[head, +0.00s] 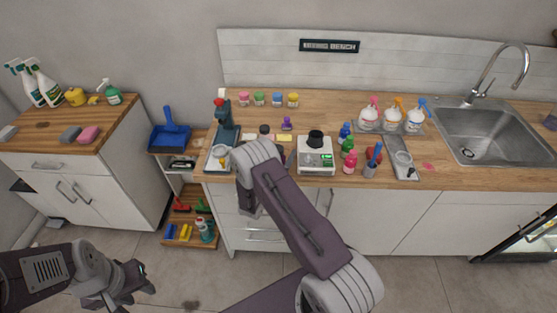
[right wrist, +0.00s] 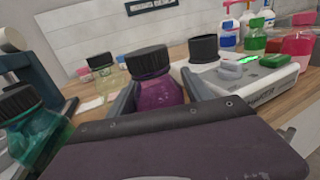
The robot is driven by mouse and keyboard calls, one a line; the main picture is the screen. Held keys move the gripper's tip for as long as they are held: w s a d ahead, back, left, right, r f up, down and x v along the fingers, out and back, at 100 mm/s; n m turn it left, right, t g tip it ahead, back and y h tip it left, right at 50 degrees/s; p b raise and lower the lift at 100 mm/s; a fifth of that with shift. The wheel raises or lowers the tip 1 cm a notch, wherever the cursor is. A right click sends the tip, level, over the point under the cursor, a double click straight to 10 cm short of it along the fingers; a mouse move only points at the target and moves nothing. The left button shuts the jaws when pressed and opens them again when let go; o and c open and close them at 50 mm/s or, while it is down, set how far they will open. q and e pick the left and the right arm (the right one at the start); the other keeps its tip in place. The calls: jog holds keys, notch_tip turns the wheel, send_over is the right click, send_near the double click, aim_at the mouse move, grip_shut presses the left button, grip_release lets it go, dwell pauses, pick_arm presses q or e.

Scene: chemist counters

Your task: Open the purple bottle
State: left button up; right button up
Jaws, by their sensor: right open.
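The purple bottle (right wrist: 158,92) stands upright with its ribbed black cap (right wrist: 148,59) on, in the right wrist view. My right gripper (right wrist: 160,82) is open, with one finger on each side of the bottle's body below the cap. Whether the fingers touch it I cannot tell. The lower part of the bottle is hidden behind the gripper. In the head view my right arm mostly hides this spot on the counter. My left gripper (head: 128,281) hangs low over the floor at the left, away from the counter; its jaw state is unclear.
A green bottle (right wrist: 32,125) with a black cap is close on the left, a pale yellow jar (right wrist: 103,74) behind. A white scale (head: 316,160) with a black cup stands to the right. Pump bottles (head: 369,114) and a sink (head: 488,130) are further right.

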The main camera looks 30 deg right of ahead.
aim_at(282, 149)
jog(key=shift+a, duration=0.1)
jog(key=c, duration=1.1)
jog(key=r, duration=0.4)
jog(key=shift+s+d+r, duration=0.3)
jog(key=shift+s+d, duration=0.05)
jog(key=s+d+r+b, duration=0.1)
jog(key=s+d+r, duration=0.5)
jog(key=s, duration=0.2)
jog(key=shift+s+d+r, duration=0.2)
jog(key=shift+d, duration=0.2)
jog(key=o, duration=0.5)
grip_shut()
